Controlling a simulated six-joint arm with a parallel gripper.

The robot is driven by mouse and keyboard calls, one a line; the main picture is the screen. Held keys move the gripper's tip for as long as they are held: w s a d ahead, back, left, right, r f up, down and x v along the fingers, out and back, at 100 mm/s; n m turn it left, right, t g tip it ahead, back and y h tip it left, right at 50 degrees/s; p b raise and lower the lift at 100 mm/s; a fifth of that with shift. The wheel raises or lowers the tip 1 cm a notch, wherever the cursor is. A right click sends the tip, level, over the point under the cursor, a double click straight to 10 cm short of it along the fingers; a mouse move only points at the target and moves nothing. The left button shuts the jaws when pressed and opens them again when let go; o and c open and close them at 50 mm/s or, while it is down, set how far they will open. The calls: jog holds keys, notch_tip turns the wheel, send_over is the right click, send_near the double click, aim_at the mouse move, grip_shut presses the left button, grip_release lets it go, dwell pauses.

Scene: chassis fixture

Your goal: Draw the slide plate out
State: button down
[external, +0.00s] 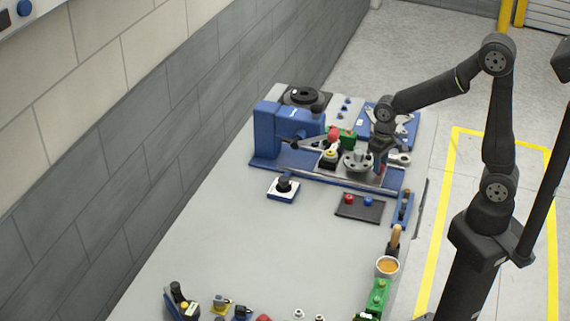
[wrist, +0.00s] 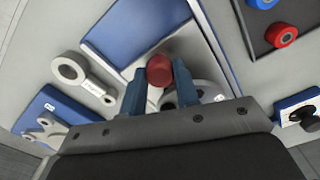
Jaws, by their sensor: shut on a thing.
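My gripper (external: 380,166) is at the right end of the blue chassis fixture (external: 268,140), pointing down. In the wrist view my gripper (wrist: 159,80) has its two blue fingers on either side of a red round knob (wrist: 159,68) and is shut on it. A little red shows beside the fingers in the external view. A flat blue plate (wrist: 125,28) lies just beyond the knob, and grey metal parts show under the fingers. I cannot tell which surface is the slide plate; the knob's foot is hidden by the fingers.
A grey round flange (external: 356,162) stands close left of my gripper. A grey ring-ended link (wrist: 72,70) lies left of the fingers in the wrist view. The table's middle (external: 240,235) is clear.

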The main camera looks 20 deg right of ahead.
jog(key=s+d, duration=0.2)
jog(key=d, duration=0.1)
jog(key=shift+s, duration=0.4)
jog(key=c, duration=1.1)
grip_release()
jog(key=shift+s, duration=0.1)
jog(key=shift+a+r, duration=0.1)
jog(key=shift+r, duration=0.5)
notch_tip(320, 180, up, 16)
jog(key=shift+r, duration=0.15)
